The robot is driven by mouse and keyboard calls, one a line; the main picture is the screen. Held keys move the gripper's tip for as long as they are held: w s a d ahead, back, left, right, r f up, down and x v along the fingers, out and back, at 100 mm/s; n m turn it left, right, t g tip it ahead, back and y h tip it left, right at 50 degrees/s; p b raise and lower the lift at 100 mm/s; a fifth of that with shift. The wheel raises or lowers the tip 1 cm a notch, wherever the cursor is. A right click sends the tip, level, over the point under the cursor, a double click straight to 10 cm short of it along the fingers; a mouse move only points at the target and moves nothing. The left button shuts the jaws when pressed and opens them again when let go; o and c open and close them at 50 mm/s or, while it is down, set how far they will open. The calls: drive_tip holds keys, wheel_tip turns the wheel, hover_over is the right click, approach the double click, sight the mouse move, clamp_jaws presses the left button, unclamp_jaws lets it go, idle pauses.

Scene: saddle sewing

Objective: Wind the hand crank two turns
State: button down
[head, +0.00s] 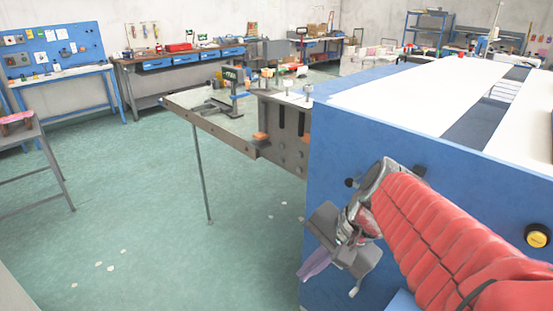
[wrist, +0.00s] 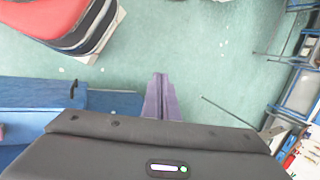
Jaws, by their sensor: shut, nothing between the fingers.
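No hand crank can be made out for certain. A small black knob (head: 350,183) sticks out of the blue cabinet's (head: 330,130) near face, just left of my wrist. Another dark piece (head: 420,171) shows to the right of the wrist; my arm hides what lies between them. In the wrist view a small black upright part (wrist: 73,89) stands at the blue edge, left of my fingers. My gripper (head: 312,268) is low in front of the blue face, its purple fingers pointing down and left. The fingers (wrist: 159,82) are together and empty, over green floor.
A yellow round button (head: 538,236) sits on the blue face at the right. A grey metal bench (head: 215,115) with clamps and tools adjoins the cabinet, on a thin leg. Green floor (head: 130,210) is open to the left. A stool-like stand (head: 35,140) is at far left.

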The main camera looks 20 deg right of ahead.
drive_tip(key=s+a+n+h, duration=0.1)
drive_tip(key=n, duration=0.3)
drive_tip(key=s+a+r+n+t+h, duration=0.1)
drive_tip(key=a+n, duration=0.1)
drive_tip(key=n, duration=0.2)
drive_tip(key=s+a+n+t+h, duration=0.1)
drive_tip(key=n, duration=0.2)
drive_tip(key=shift+s+a+r+n+h, duration=0.1)
drive_tip(key=shift+a+r+n+h, duration=0.05)
drive_tip(key=shift+a+n+h, duration=0.25)
drive_tip(key=shift+a, duration=0.1)
